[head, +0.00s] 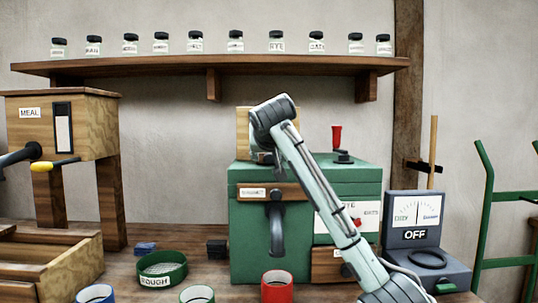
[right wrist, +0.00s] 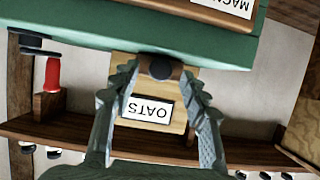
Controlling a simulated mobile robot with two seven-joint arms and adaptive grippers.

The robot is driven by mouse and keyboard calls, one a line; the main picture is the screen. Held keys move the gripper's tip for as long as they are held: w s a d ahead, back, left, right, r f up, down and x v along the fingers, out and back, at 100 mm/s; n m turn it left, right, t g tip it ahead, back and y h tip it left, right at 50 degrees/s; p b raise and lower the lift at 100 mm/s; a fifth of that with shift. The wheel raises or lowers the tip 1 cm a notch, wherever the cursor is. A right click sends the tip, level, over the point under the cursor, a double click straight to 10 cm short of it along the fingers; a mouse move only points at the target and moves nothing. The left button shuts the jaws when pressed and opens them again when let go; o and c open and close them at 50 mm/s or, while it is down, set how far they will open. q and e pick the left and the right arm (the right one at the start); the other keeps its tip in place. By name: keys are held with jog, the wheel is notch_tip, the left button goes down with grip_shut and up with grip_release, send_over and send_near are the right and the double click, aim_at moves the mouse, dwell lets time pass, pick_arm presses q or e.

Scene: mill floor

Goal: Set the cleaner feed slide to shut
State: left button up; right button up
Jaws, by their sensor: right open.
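The green cleaner (head: 300,180) stands at the middle of the bench, with a pale wooden feed box (head: 243,130) on top. In the right wrist view the box's face (right wrist: 141,128) carries an upside-down OATS label. A brown strip with a dark round knob (right wrist: 160,67), seemingly the feed slide, shows at the box's edge by the green top. My right gripper (right wrist: 157,80) is open, one finger on each side of the knob; contact cannot be told. In the head view my right wrist hides the knob and much of the box. My left gripper is not in view.
A red handle (head: 336,138) stands on the cleaner's right top. A magnet drawer (head: 250,192) and dark spout (head: 276,230) are in front. Blue, green and red tubs line the front. A jar shelf (head: 160,66) hangs behind.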

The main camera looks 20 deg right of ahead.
jog(key=shift+x, duration=0.95)
jog(key=shift+c, duration=0.6)
jog(key=shift+r, duration=0.1)
grip_shut()
